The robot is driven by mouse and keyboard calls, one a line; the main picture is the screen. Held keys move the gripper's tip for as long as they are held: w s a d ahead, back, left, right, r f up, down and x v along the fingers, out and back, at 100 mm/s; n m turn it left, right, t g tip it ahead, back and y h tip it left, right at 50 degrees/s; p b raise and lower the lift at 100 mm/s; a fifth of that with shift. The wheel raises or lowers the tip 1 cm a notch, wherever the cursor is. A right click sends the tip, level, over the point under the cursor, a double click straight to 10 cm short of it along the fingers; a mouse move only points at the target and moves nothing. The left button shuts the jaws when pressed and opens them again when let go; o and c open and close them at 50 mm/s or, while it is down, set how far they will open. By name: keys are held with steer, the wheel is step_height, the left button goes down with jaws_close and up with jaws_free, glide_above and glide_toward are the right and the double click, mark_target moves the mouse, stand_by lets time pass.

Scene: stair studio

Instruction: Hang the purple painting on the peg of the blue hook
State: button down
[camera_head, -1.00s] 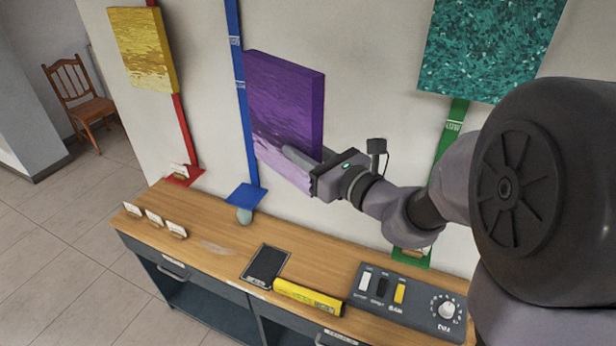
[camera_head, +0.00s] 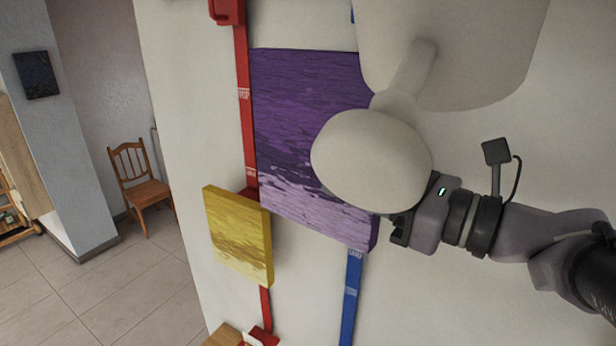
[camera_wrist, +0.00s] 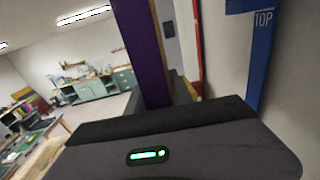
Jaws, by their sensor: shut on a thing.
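The purple painting (camera_head: 310,130) is a square canvas, dark purple above and pale lilac below. It is up in front of the wall, right of the red strip. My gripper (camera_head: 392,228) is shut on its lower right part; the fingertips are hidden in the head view. In the wrist view the painting's edge (camera_wrist: 142,50) rises from the jaws. The blue strip of the blue hook (camera_head: 350,290) runs below the painting, and a blue bit shows above it. The blue strip (camera_wrist: 262,50), marked TOP, is at the right in the wrist view. I cannot see its peg.
A yellow painting (camera_head: 238,238) hangs low on the red strip (camera_head: 244,110), close to the purple one. A pale rounded lamp-like shape (camera_head: 370,160) blocks part of the head view. A chair (camera_head: 142,190) stands far left.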

steer(key=shift+s+d+r, duration=0.2)
steer(key=shift+d+r, duration=0.1)
steer(key=shift+d, duration=0.05)
steer(key=shift+w+d, duration=0.25)
steer(key=shift+d, duration=0.35)
steer(key=w+d+f, duration=0.2)
steer(key=w+d, duration=0.2)
steer(key=w, duration=0.4)
steer(key=shift+d, duration=0.4)
steer(key=shift+f, duration=0.2)
stand_by(0.3)
steer(key=c, duration=1.1)
jaws_free()
steer(key=shift+o, duration=0.2)
